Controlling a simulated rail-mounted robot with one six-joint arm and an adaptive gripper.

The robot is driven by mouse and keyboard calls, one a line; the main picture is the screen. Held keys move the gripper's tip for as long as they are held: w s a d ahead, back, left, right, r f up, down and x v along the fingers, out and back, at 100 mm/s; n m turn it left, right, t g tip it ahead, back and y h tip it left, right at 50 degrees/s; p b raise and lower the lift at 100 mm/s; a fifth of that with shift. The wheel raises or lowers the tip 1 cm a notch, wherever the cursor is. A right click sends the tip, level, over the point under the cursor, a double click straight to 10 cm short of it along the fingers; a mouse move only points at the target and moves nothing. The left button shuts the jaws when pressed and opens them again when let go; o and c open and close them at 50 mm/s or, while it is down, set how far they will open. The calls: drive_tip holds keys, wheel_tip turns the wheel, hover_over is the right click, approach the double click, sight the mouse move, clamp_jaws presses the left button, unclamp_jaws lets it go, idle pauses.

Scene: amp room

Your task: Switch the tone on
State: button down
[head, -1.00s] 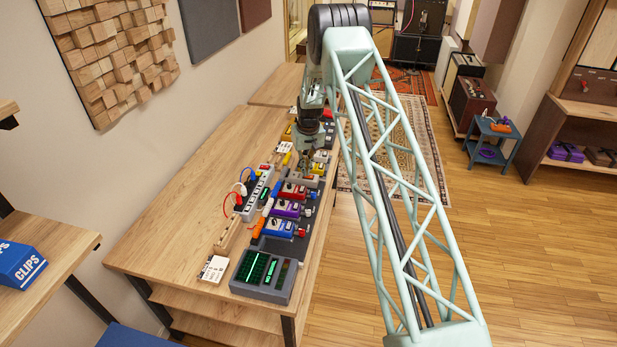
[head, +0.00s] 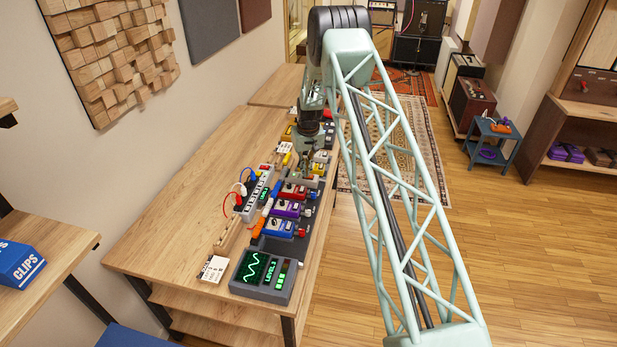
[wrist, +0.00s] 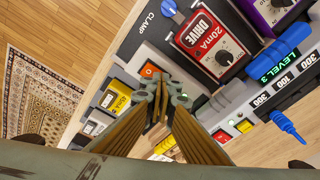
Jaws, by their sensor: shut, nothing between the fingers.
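In the wrist view my gripper (wrist: 165,95) is shut and empty. Its fingertips are just below an orange-red switch (wrist: 149,71) on a light grey box; I cannot tell whether they touch it. A display (wrist: 278,62) at the right reads LEVEL 3 in green. In the head view the scope unit (head: 261,272) at the table's near end shows a green wave, the text LEVEL 3 and green bars.
A red DRIVE pedal (wrist: 208,43) and a purple pedal (wrist: 275,8) sit close by the gripper. A white power strip (head: 254,194) with red and blue cables lies left of the pedals. The wooden table (head: 190,190) is clear on its left side.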

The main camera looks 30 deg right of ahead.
drive_tip(key=shift+r, duration=3.4)
